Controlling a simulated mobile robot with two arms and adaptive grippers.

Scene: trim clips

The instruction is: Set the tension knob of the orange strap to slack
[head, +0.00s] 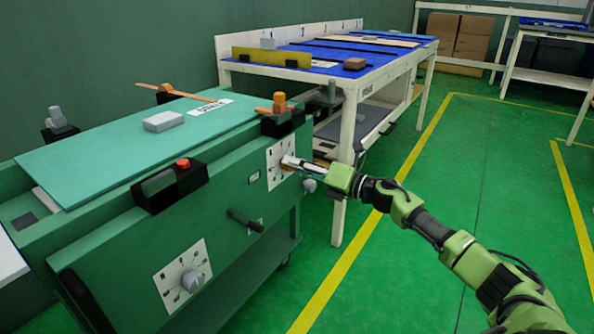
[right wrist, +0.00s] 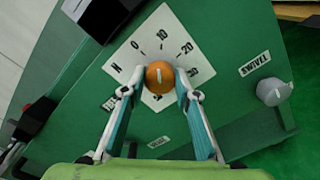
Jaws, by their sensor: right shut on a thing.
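The orange tension knob (right wrist: 160,76) sits at the centre of a white diamond-shaped dial plate (right wrist: 160,35) marked with N, 0, 10, 20 and 30. A short pale line on its face stands upright in the right wrist view, roughly towards 10. My right gripper (right wrist: 159,80) is shut on this knob, one finger on each side. In the head view my right gripper (head: 291,163) reaches the dial at the right end of the green bench front and hides much of the knob. An orange strap (head: 183,92) lies at the bench top's far edge. My left gripper is not in view.
A grey knob (right wrist: 273,92) stands close to the right of the dial. Another grey knob (head: 191,281) sits lower left on the bench front, with a dark handle (head: 246,220) between. A black box with a red button (head: 183,163) is on the front edge. Green floor lies open at right.

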